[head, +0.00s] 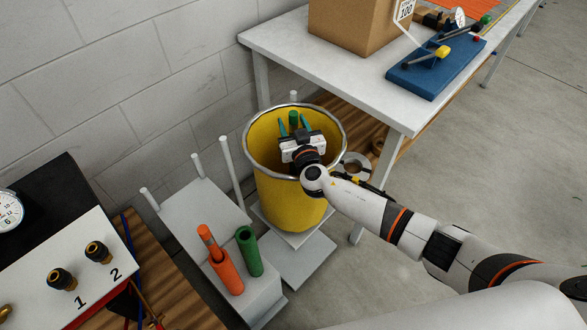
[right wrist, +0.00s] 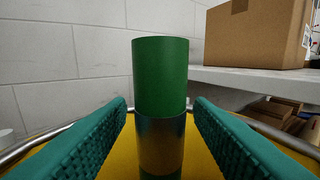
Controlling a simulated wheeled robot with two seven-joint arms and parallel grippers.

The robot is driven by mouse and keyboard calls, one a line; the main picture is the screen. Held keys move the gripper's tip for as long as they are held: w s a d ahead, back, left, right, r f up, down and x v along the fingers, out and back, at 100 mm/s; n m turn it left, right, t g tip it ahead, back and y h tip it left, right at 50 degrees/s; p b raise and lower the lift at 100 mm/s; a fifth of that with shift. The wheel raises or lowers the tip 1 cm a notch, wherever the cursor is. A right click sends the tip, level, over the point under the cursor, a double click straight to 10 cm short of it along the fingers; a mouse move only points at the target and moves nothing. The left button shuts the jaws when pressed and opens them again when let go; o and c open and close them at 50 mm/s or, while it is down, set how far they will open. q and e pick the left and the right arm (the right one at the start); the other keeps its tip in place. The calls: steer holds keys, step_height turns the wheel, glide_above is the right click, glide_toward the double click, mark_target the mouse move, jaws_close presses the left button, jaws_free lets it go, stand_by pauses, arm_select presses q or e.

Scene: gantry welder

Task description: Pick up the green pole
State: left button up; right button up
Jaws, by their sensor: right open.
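The green pole (head: 293,118) stands upright inside the yellow bin (head: 288,205), its top showing near the rim. My right gripper (head: 294,127) reaches over the bin, with a teal finger on each side of the pole. In the right wrist view the pole (right wrist: 160,72) is between the two open fingers (right wrist: 160,118), with a visible gap on both sides. Its upper part is green and the part below looks darker and metallic. Its lower end is hidden. My left gripper is not in view.
A green tube (head: 249,252) and an orange tube (head: 226,272) stand on a grey block left of the bin, near thin white posts (head: 231,165). A table (head: 345,60) with a cardboard box (head: 358,22) and blue tray (head: 434,70) is behind right. Floor at right is clear.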

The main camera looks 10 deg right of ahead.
steer(key=shift+w+f, duration=0.1)
steer(key=shift+w, duration=0.75)
steer(key=shift+s, duration=0.1)
steer(key=shift+c, duration=0.4)
jaws_close()
steer(key=shift+r, duration=0.2)
